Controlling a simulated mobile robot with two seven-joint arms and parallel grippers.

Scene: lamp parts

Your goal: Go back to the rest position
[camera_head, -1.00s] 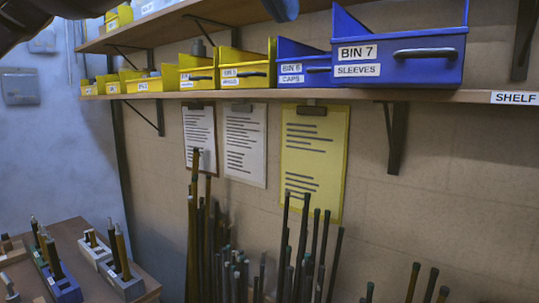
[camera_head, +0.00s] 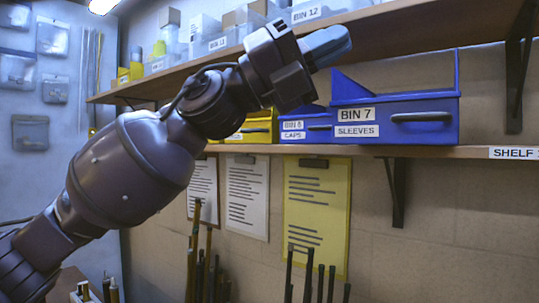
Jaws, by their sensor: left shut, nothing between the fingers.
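My left gripper (camera_head: 327,46) is in the upper middle of the head view, at the end of my dark arm that comes in from the left. Its bluish fingers are shut with nothing seen between them. They point right and slightly up, in front of the upper shelf edge and above the blue bin 6 (camera_head: 305,128) and bin 7 (camera_head: 420,122) in the picture. My right gripper is not in view.
The lower shelf (camera_head: 440,152) carries bins; a yellow one (camera_head: 262,127) is partly hidden by my arm. The upper shelf (camera_head: 420,24) holds clear bins. Clipboards (camera_head: 315,205) hang below, with upright rods (camera_head: 308,275) under them.

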